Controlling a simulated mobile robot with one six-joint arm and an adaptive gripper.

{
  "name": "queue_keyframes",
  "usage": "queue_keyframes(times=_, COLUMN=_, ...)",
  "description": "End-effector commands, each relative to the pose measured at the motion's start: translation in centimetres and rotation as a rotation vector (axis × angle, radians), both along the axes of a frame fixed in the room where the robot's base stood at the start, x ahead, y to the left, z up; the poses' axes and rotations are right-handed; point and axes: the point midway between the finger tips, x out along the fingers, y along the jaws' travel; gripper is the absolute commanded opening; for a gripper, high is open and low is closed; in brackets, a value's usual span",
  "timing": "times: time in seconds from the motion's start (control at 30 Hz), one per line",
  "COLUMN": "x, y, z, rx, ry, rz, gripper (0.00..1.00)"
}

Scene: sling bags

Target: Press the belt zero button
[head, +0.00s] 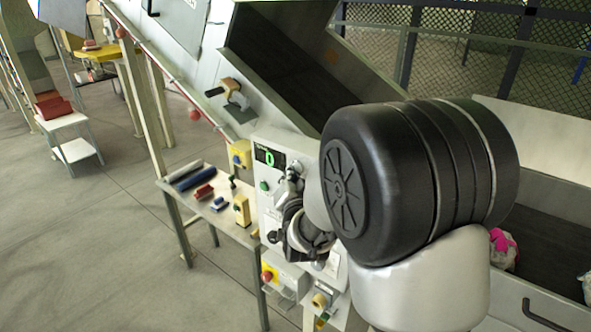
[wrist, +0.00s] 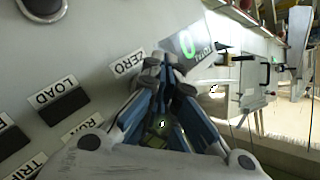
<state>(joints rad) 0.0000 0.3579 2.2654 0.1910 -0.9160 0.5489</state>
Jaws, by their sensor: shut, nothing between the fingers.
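The control panel (head: 272,215) is a pale upright box beside the machine; it fills the left of the wrist view (wrist: 60,60). Its ZERO label (wrist: 127,64) is just left of my fingertips. The button belonging to that label is not visible; my fingers seem to cover that spot. A display with a green 0 (head: 269,157) is above, and it also shows just beyond the fingertips in the wrist view (wrist: 188,46). My gripper (wrist: 165,70) is shut and empty, close to the panel face; I cannot tell whether it touches. In the head view my gripper (head: 294,178) is partly hidden by my arm.
The LOAD label (wrist: 55,91) sits above a dark switch (wrist: 64,106); RUN and TRIP labels are nearby. A green button (head: 264,186) is on the panel. A side table (head: 222,218) with several small items stands left. A red button on yellow (head: 267,276) is below.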

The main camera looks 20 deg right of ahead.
Motion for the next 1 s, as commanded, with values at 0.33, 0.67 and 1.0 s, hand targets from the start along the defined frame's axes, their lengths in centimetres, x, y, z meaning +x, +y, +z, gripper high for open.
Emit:
queue_keyframes(times=0.33, x=-0.9, y=1.2, z=-0.1, rx=0.0, ry=0.0, rz=0.0, gripper=0.0)
queue_keyframes(times=0.67, x=-1.1, y=1.6, z=-0.1, rx=0.0, ry=0.0, rz=0.002, gripper=0.0)
queue_keyframes(times=1.0, x=-3.1, y=4.4, z=-0.1, rx=0.0, ry=0.0, rz=0.004, gripper=0.0)
